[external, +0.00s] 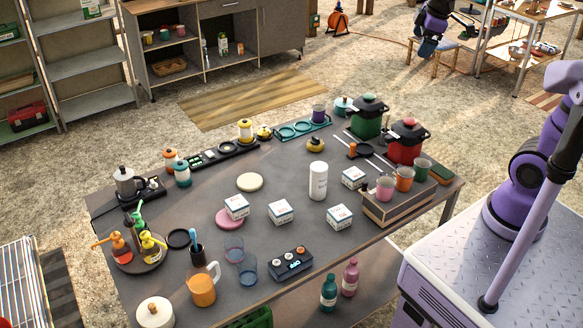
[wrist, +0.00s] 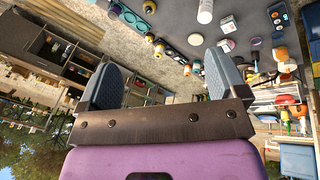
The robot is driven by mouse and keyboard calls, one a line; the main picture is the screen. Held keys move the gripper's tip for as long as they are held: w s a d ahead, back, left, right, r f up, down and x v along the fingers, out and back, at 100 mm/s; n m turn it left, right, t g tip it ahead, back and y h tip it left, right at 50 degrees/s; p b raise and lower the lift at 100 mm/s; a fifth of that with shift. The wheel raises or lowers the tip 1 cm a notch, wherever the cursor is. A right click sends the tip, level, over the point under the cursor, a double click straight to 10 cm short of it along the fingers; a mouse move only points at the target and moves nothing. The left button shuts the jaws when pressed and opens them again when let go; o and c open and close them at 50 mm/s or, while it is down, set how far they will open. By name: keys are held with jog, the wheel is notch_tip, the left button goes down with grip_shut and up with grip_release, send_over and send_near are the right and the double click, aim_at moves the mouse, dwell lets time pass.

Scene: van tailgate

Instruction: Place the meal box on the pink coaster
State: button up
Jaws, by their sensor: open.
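Several similar white boxes with printed labels stand on the dark table. One box (external: 237,207) overlaps the back right of the pink coaster (external: 226,220) in the external view; I cannot tell whether it rests on it or just behind it. The others are a box (external: 281,212) to its right, a box (external: 339,217) farther right and a box (external: 353,178) near the pots. I cannot tell which is the meal box. My gripper (wrist: 165,60) is open and empty in the wrist view, away from the table, which appears upside down at the top.
A white cylinder (external: 318,181) stands mid-table and a cream disc (external: 249,182) lies behind the pink coaster. Clear glasses (external: 234,247), an orange jug (external: 202,288) and a black control box (external: 290,262) stand in front. Pots (external: 406,143) and cups on a wooden box (external: 395,207) crowd the right.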

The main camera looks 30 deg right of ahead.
jog(key=s+d+f+m, duration=0.3)
jog(key=s+d+m, duration=0.1)
jog(key=s, duration=0.5)
jog(key=s+d+f+m+t, duration=0.1)
jog(key=s+d+f+m, duration=0.1)
jog(key=s+d+m, duration=0.3)
jog(key=s+m, duration=0.1)
jog(key=s, duration=0.2)
jog(key=shift+s+d+f, duration=0.25)
jog(key=shift+s+f, duration=0.15)
